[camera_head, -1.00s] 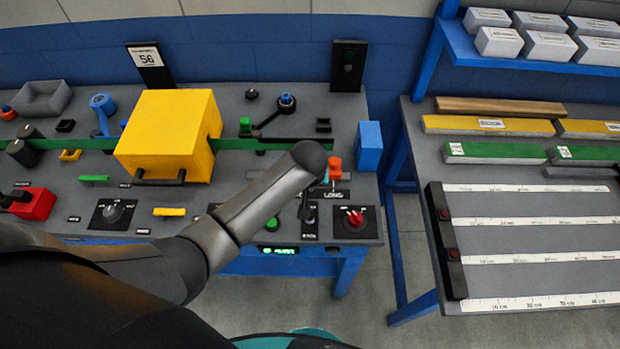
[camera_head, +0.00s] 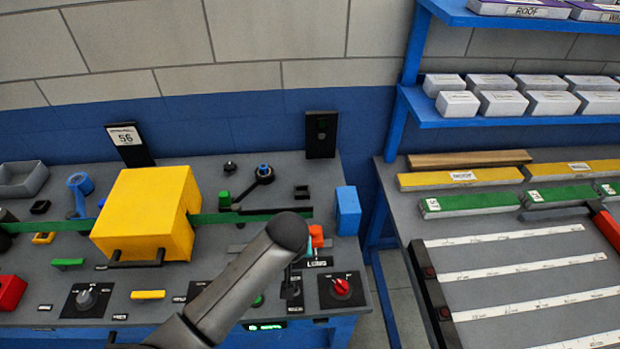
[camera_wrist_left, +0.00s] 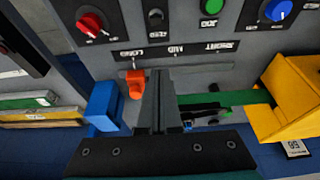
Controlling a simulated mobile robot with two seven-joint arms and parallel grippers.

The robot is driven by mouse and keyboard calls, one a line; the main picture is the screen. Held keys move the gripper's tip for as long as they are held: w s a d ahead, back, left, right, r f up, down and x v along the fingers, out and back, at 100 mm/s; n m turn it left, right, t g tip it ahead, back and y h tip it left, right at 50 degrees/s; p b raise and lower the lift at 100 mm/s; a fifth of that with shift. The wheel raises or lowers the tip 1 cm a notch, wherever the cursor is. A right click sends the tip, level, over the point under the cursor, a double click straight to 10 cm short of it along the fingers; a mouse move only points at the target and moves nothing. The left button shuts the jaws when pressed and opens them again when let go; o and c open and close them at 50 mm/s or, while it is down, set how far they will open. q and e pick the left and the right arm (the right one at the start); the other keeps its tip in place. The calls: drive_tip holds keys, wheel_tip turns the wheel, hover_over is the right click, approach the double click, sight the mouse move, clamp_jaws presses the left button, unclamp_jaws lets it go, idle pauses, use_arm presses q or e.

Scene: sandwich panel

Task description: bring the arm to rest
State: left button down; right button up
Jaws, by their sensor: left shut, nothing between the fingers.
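My left arm (camera_head: 245,285) rises from the bottom of the head view, its rounded dark end over the front right of the grey machine panel (camera_head: 225,270). The fingers of my left gripper cannot be made out there. In the left wrist view my left gripper (camera_wrist_left: 158,75) is shut and empty, its fingers together over the panel. An orange knob (camera_wrist_left: 135,84) is just left of the fingers in that view; whether they touch is unclear. The knob also shows right of the arm's end in the head view (camera_head: 316,235). My right gripper is not in view.
A yellow box (camera_head: 145,215) straddles a green strip (camera_head: 210,219). A red dial (camera_head: 341,287) and a blue block (camera_head: 347,210) are near the arm. Right of a floor gap, another table holds boards and white rulers (camera_head: 515,268). A blue shelf (camera_head: 500,121) holds white boxes.

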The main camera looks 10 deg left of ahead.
use_arm(q)
drive_tip(key=s+a+r+m+h, duration=0.1)
drive_tip(key=s+a+r+m, duration=0.2)
drive_tip(key=s, duration=0.7)
drive_tip(key=s+a+r+m, duration=0.1)
drive_tip(key=s+r+m, duration=0.1)
drive_tip(key=s+r, duration=0.5)
drive_tip(key=s+f+g+b, duration=0.2)
drive_tip(key=f+b, duration=0.8)
drive_tip(key=f, duration=2.2)
drive_tip(key=s+a+f+b, duration=0.1)
drive_tip(key=s+f+b, duration=0.4)
drive_tip(key=f, duration=0.8)
drive_tip(key=s+a+f+b, duration=0.1)
drive_tip(key=s+f+b, duration=0.4)
drive_tip(key=s+f, duration=0.7)
drive_tip(key=shift+s+a+f+m+g, duration=0.25)
drive_tip(key=shift+a+f+m+g, duration=0.05)
drive_tip(key=shift+f, duration=0.1)
